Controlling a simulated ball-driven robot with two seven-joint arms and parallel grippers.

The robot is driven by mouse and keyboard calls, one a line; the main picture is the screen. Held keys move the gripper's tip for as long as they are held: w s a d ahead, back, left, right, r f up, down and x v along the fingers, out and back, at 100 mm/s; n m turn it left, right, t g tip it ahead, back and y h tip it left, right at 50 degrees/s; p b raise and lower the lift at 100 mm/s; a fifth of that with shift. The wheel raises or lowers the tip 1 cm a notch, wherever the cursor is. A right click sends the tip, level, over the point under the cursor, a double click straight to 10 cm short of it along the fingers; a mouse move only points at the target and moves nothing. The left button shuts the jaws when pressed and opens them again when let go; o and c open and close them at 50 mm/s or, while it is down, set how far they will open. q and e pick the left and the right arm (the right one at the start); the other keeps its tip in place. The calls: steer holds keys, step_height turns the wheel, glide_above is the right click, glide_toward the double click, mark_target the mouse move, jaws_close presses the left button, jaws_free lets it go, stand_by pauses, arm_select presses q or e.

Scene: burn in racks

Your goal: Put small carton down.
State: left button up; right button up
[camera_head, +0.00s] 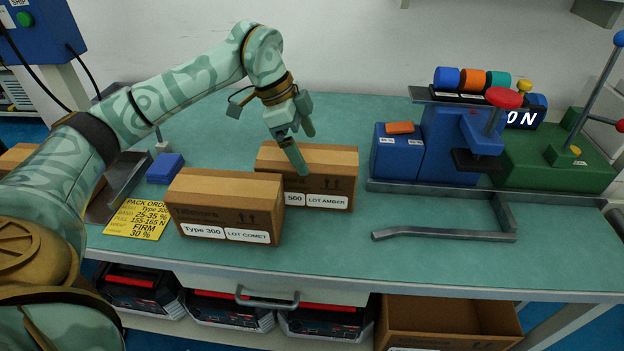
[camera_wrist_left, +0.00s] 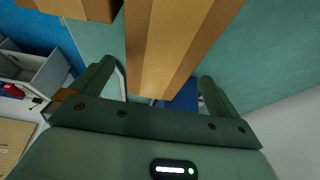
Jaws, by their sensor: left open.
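Two brown cartons stand upright on the green bench. The front carton (camera_head: 224,206) is labelled Type 300, LOT COMET. The rear carton (camera_head: 330,178) is labelled 500, LOT AMBER, with the left part of its label hidden behind the front one. My left gripper (camera_head: 304,150) is at the rear carton, one finger in front of its top edge. In the left wrist view its open fingers (camera_wrist_left: 155,88) lie on either side of a carton (camera_wrist_left: 172,48), apart from its sides. My right gripper is not in view.
A yellow pack order card (camera_head: 138,219) and a blue block (camera_head: 165,168) lie left of the cartons. A grey rail (camera_head: 450,235) and a blue and green machine (camera_head: 450,145) stand to the right. An open box (camera_head: 450,320) sits below the bench.

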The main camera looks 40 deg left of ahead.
mark_target(307, 155)
arm_select(q)
steer(key=shift+d+f, duration=0.1)
steer(key=shift+f, duration=0.45)
steer(key=b+x, duration=0.1)
steer(key=x, duration=0.1)
steer(key=b+x, duration=0.2)
steer(key=shift+f, duration=0.25)
steer(key=shift+w+f, duration=0.1)
steer(key=shift+f, duration=0.1)
steer(key=shift+r, duration=0.3)
steer(key=c, duration=1.5)
